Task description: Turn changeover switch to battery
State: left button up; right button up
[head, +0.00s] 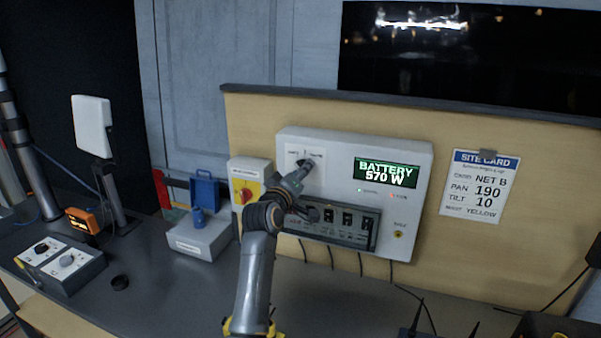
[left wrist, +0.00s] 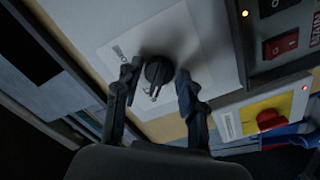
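The changeover switch is a round black knob (left wrist: 158,71) on a pale label plate, at the upper left of the white power panel (head: 290,140). My left gripper (head: 303,168) reaches up to it and covers most of it in the head view. In the left wrist view the two fingers of my left gripper (left wrist: 156,88) stand on either side of the knob, with small gaps, so it is open around it. The knob's exact pointer direction is hard to read. My right gripper is in neither view.
Below the knob is a row of rocker switches (head: 345,219). A grey box with a blue connector (head: 200,233) sits on the desk. A site card (head: 480,187) hangs at right.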

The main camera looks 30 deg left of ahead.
pick_arm(q)
jog(key=shift+o, duration=0.6)
jog(key=v, duration=1.2)
